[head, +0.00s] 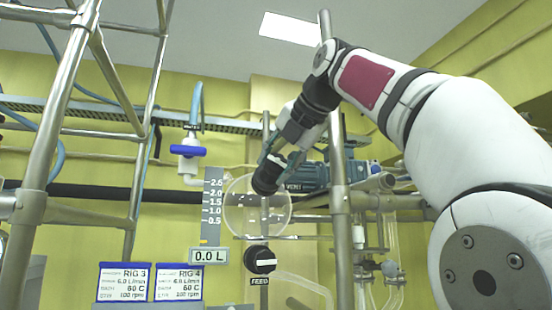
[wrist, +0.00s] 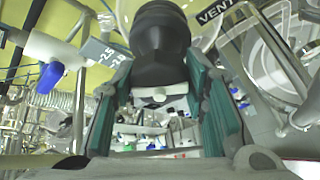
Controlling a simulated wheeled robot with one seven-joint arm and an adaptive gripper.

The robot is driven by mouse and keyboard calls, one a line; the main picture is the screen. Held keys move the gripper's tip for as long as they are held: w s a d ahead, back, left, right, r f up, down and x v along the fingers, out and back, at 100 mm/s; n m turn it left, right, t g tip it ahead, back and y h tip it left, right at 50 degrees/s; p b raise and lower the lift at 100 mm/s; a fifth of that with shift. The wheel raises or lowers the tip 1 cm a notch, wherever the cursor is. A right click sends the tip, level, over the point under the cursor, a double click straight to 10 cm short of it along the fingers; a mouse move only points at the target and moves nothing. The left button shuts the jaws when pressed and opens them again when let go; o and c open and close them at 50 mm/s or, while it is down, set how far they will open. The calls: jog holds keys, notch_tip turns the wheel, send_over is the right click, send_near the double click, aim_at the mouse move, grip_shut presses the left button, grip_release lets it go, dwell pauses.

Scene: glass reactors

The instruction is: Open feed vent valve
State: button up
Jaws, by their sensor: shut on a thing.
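The vent valve has a black round knob (head: 266,181), seen in front of a clear round glass vessel (head: 240,222) in the head view. A VENT label (head: 293,187) is just right of it. My gripper (head: 273,163) reaches the knob from above right. In the wrist view the black knob (wrist: 160,45) fills the top middle between the teal finger pads, and my gripper (wrist: 158,72) is shut on it. A small white piece (wrist: 160,90) shows at the knob's near end. The fingers partly hide the knob, and I cannot tell its turn angle.
A black FEED knob (head: 260,260) is below the vessel. A volume scale (head: 211,208) and a 0.0 L display (head: 208,256) stand left of it. A blue-handled valve (head: 188,151) is upper left. Metal posts (head: 335,130) and a blue motor (head: 312,176) are close to my arm.

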aim_at(278, 162)
jog(key=shift+f+n, duration=0.1)
jog(key=shift+n, duration=0.3)
jog(key=shift+h, duration=0.3)
jog(key=o, duration=1.2)
jog(key=v, duration=0.3)
jog(key=shift+s+d, duration=0.15)
jog(key=shift+d, duration=0.05)
jog(key=shift+s+d, duration=0.85)
jog(key=shift+s, duration=0.9)
jog(key=shift+s+d, duration=0.85)
jog(key=shift+s, duration=0.9)
jog(key=shift+s+d, duration=0.85)
jog(key=shift+s, duration=0.85)
